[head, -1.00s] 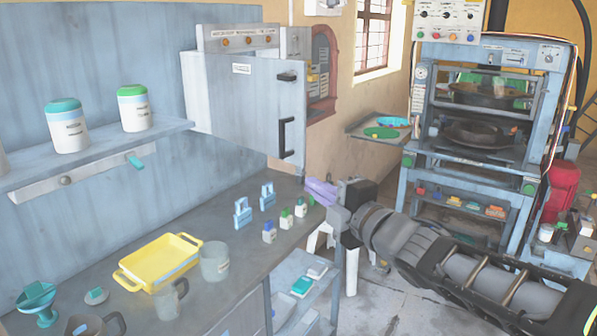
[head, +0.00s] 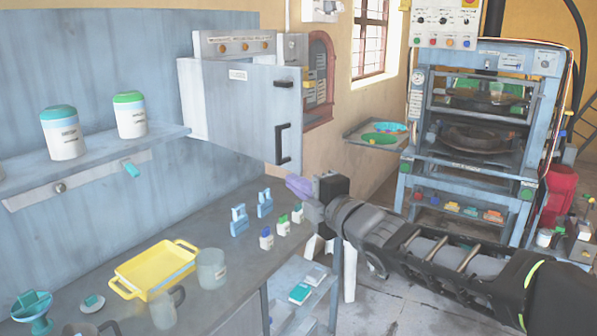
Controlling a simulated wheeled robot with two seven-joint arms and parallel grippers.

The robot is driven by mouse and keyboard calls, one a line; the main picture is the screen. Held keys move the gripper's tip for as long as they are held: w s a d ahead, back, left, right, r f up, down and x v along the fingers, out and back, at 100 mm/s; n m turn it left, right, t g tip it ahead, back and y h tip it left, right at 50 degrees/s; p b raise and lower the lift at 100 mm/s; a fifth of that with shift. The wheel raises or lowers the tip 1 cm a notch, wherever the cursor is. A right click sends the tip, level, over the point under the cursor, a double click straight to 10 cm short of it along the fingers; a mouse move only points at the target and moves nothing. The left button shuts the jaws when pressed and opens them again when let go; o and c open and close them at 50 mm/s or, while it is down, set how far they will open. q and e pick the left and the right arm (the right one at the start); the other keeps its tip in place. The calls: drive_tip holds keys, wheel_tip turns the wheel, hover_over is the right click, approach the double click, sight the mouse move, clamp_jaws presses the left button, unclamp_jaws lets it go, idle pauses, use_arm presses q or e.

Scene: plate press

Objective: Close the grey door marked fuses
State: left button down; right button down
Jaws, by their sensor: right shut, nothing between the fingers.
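The grey door (head: 228,112) is a large flat panel with a small label near its top and a dark handle (head: 282,145) near its right edge. The label is too small to read surely. The door's right edge faces the room, and I cannot tell how wide its gap is. My right gripper (head: 298,187) has purple fingertips, is shut and holds nothing. In the picture it is just under the door's lower right corner; I cannot tell whether it touches. My left gripper is not in view.
Below is a workbench (head: 225,285) with a yellow tray (head: 128,293), a cup (head: 211,268) and several small bottles near my right gripper. A shelf (head: 100,155) with two jars is at left. A blue press (head: 465,170) stands at right.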

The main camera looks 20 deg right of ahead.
sight(299, 170)
drive_tip(key=w, duration=0.2)
drive_tip(key=w+d+p, duration=0.1)
drive_tip(key=w, duration=0.1)
drive_tip(key=w+p, duration=0.1)
drive_tip(key=shift+w+d+r, duration=0.15)
drive_tip(key=shift+w+d, duration=0.15)
drive_tip(key=shift+w, duration=0.1)
drive_tip(key=shift+w+d+p, duration=0.2)
drive_tip(key=shift+d+p, duration=0.15)
